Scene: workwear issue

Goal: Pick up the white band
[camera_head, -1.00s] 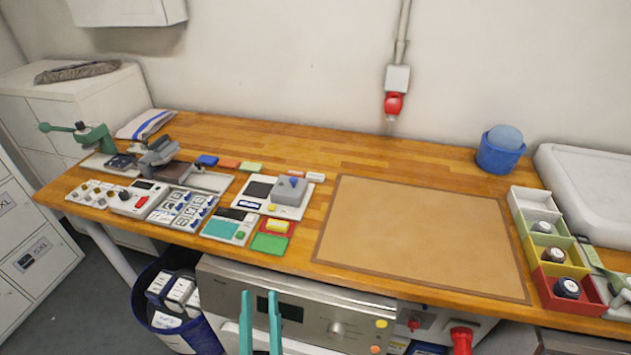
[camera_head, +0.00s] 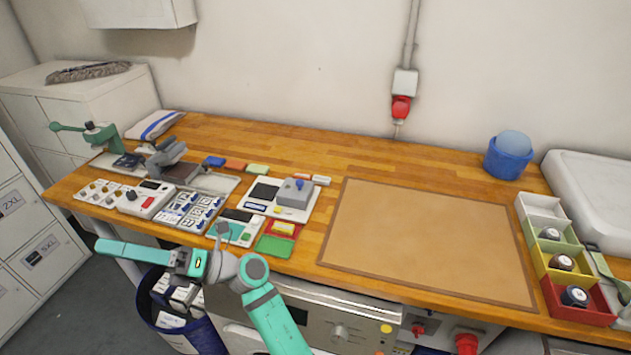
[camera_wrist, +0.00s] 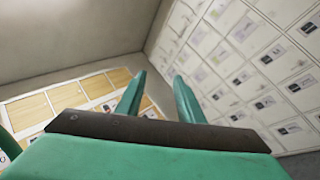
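A small white piece (camera_head: 321,180), which looks like the white band, lies on the wooden bench behind the grey box with the blue knob. It is small in the head view, and I cannot pick it out in the wrist view. My gripper (camera_head: 100,246) is in front of the bench's left part, pointing left, well apart from the white piece. In the wrist view my gripper (camera_wrist: 159,75) has its two teal fingers spread with nothing between them.
An orange-red piece (camera_head: 304,177) lies beside the white one. Devices crowd the bench's left half. A bare brown mat (camera_head: 430,240) lies right. A blue bin (camera_head: 205,338) stands below.

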